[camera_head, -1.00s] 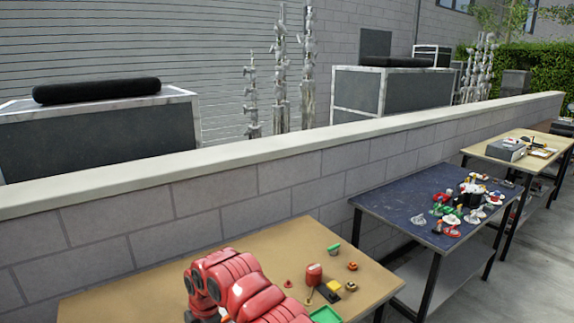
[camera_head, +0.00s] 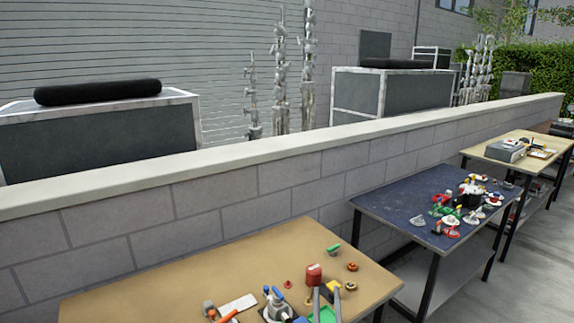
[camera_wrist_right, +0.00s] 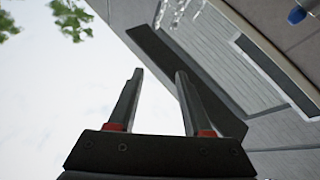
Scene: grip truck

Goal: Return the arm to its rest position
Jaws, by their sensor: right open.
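My left gripper is not in view.
A blue table (camera_head: 385,207) with many parts stands to the right. A low block wall (camera_head: 230,205) runs behind.

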